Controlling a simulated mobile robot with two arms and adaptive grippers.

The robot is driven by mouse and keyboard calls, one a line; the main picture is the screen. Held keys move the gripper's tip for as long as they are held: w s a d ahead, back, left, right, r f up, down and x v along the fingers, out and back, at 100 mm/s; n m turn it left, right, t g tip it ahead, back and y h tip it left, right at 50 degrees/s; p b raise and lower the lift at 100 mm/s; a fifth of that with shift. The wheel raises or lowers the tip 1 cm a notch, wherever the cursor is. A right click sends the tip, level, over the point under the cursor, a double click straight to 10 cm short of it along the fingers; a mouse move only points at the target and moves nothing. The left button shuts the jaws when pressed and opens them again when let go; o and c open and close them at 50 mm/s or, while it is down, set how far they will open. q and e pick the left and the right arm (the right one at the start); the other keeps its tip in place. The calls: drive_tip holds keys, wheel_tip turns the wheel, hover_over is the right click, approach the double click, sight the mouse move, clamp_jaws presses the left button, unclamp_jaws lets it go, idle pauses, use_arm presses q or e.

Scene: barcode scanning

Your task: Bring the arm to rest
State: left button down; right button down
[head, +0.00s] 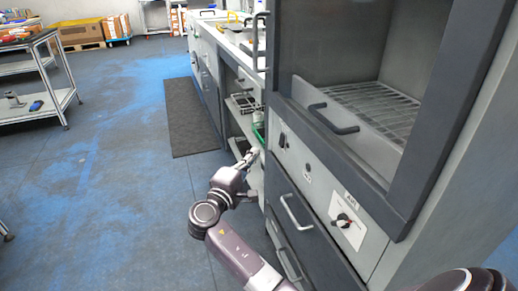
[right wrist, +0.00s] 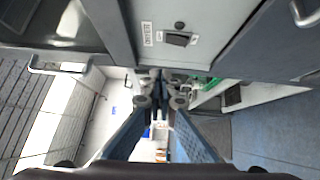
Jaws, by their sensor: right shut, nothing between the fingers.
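My right arm (head: 235,250) reaches up from the bottom of the head view. Its gripper (head: 252,156) is beside the open shelf of the lab bench, next to the front of the grey cabinet. In the right wrist view the fingers of the right gripper (right wrist: 160,90) come together at the tips. They are shut with nothing between them. My left gripper is not in view.
The grey fume cabinet (head: 375,165) with handles and a knob stands close on the right. A green item (head: 259,134) sits on the bench shelf by the gripper. A dark mat (head: 193,115) lies on the floor. A cart (head: 40,105) stands at left. Blue-grey floor between is clear.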

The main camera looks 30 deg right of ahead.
drive_tip(key=shift+s+a, duration=0.35)
drive_tip(key=shift+a, duration=0.15)
